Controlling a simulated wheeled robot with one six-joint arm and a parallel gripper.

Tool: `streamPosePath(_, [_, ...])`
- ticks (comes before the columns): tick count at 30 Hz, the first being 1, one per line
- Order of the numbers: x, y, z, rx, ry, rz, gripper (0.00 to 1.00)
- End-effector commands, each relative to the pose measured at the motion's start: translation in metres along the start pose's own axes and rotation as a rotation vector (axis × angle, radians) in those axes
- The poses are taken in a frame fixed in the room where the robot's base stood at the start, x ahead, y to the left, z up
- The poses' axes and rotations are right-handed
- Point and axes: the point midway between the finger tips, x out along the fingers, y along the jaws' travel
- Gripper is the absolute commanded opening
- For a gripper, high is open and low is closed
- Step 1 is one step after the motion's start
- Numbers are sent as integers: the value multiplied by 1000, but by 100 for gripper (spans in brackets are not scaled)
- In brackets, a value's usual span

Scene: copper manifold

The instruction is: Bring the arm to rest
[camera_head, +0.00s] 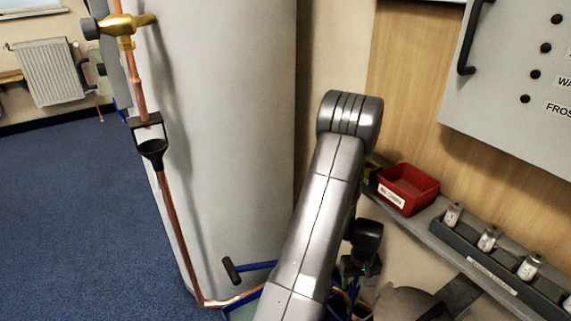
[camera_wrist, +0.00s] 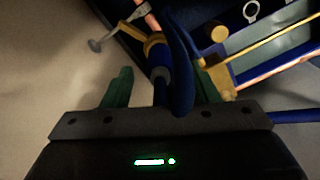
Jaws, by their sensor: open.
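My arm rises in the middle of the head view, bent at a grey elbow, with its lower end coming down on the right side. My gripper (camera_wrist: 165,82) shows in the wrist view as two green fingers set wide apart on a dark bar. The fingers are open. A blue curved thing (camera_wrist: 181,70) and a brass-coloured ring (camera_wrist: 155,42) show between and beyond the fingers. I cannot tell whether they touch the fingers. In the head view the fingers are mostly hidden behind my arm.
A white cylinder (camera_head: 235,120) stands left of my arm, with a copper pipe (camera_head: 172,220), brass valve (camera_head: 122,26) and black funnel (camera_head: 152,150) before it. A red bin (camera_head: 408,188) and a rack of small jars (camera_head: 489,240) sit at right. Blue floor (camera_head: 65,190) is clear at left.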

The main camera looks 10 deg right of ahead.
Motion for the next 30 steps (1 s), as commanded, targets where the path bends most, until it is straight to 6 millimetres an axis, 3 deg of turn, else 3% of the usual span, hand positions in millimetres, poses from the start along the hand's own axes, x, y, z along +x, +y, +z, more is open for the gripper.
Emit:
streamPosePath(3, [26,0,1,0,-3,-2,54])
streamPosePath(9, [52,0,0,0,-1,-1,54])
streamPosePath(15, [40,0,0,0,1,0,54])
streamPosePath(30, [48,0,0,0,0,0,54])
